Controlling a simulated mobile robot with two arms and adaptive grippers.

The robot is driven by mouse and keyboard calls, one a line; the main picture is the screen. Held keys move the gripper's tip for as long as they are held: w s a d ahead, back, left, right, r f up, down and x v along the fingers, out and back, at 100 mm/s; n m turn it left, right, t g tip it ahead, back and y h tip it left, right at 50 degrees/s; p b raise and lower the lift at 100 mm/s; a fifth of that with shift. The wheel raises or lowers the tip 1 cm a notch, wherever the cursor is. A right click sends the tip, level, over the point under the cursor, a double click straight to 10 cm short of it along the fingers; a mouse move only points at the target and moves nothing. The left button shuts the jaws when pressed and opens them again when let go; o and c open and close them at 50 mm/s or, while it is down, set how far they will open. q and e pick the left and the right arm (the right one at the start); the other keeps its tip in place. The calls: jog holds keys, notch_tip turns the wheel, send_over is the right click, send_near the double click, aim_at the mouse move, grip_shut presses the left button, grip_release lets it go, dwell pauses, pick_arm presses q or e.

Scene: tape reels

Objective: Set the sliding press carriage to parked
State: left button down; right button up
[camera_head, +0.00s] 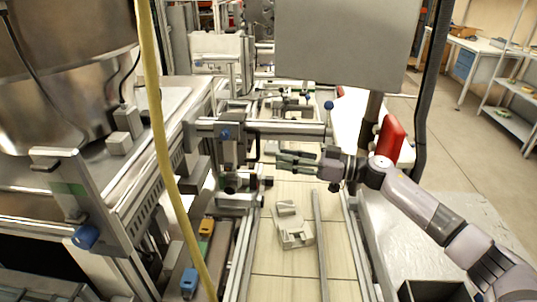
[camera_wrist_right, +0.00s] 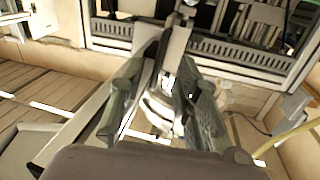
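The part I take for the sliding press carriage (camera_head: 229,152) is a grey block with a blue knob and dark fittings, on a horizontal metal beam (camera_head: 290,130) in the head view. A dark upright handle (camera_head: 254,143) stands at its right side. My right gripper (camera_head: 281,160) comes in from the right, fingers pointing left just right of the carriage and below the beam. In the right wrist view its fingers (camera_wrist_right: 160,95) are apart, with pale metal parts showing between and beyond them; I cannot tell whether they touch. My left gripper is not in view.
A yellow hose (camera_head: 155,100) hangs in front on the left, near a big steel vessel (camera_head: 65,70). A grey panel (camera_head: 345,38) blocks the upper middle. A beige part (camera_head: 293,226) lies on the pale bed below the gripper. A red part (camera_head: 391,138) is behind my right arm.

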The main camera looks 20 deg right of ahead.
jog(key=shift+v, duration=2)
